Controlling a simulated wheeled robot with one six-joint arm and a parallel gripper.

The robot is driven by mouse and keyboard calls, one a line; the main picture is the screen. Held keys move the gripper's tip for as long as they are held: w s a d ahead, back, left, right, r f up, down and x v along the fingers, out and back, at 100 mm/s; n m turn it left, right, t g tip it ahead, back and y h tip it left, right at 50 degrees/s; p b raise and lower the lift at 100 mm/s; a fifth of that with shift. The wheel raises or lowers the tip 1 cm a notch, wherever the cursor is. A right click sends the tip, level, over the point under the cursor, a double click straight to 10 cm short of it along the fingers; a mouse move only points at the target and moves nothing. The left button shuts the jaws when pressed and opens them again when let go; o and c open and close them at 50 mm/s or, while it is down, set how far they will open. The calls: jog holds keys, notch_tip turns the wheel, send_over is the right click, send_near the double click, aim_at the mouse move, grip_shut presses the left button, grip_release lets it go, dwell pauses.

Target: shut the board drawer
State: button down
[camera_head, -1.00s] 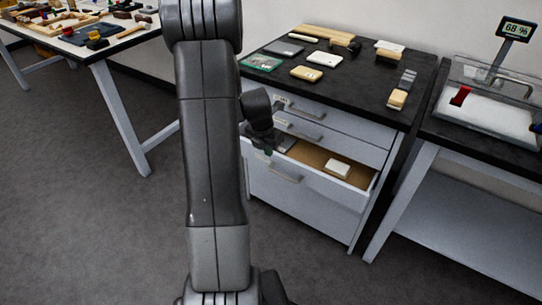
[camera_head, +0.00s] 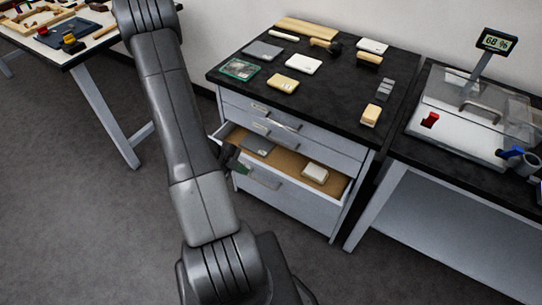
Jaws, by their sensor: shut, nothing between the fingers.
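The open drawer (camera_head: 287,160) is the third one down in the white cabinet. It sticks out toward me, with its brown floor showing. A flat grey piece (camera_head: 258,146) lies in its left part and a cream block (camera_head: 315,173) in its right part. A handle (camera_head: 262,180) is on its front. My gripper (camera_head: 240,165) is shut and empty at the left part of the drawer front, left of the handle. I cannot tell if it touches the drawer. My arm hides part of the space left of the cabinet.
The cabinet's black top (camera_head: 330,95) holds several pads, blocks and a brush. Two drawers above look shut. A bench with a clear-lidded case (camera_head: 465,125) stands right, and a tool table (camera_head: 75,40) stands left. The grey floor (camera_head: 90,230) in front is clear.

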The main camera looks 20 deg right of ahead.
jog(key=n, duration=0.1)
jog(key=b, duration=0.1)
send_near(273, 175)
notch_tip(273, 175, down, 4)
jog(key=s, duration=0.3)
jog(key=shift+w+d+f+p, duration=0.15)
jog(key=shift+w+d+p, duration=0.3)
jog(key=shift+w+d, duration=0.9)
jog(key=shift+w, duration=0.05)
